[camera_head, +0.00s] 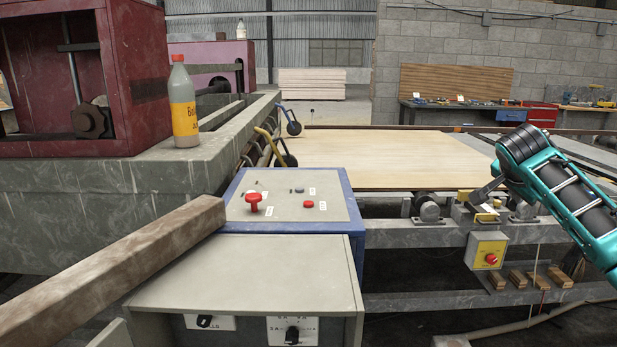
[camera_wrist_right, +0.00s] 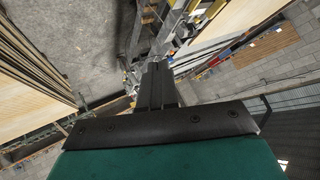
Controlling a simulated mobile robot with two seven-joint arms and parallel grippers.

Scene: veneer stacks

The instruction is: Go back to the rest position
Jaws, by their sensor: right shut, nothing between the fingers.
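My right arm, teal and black, comes in from the right in the head view. My right gripper (camera_head: 482,194) hangs in front of the veneer line's near edge, right of the control desk. In the right wrist view the gripper's dark fingers (camera_wrist_right: 156,72) are together with nothing between them. My left gripper is in neither view. The control desk (camera_head: 335,205) has a blue frame, a large red knob (camera_head: 253,199) and a small red button (camera_head: 308,204). My right gripper is apart from these controls.
A pale veneer sheet (camera_head: 380,160) lies on the line behind the desk. A bottle (camera_head: 184,105) stands on the grey ledge at left. A wooden beam (camera_head: 110,262) slants at the desk's left.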

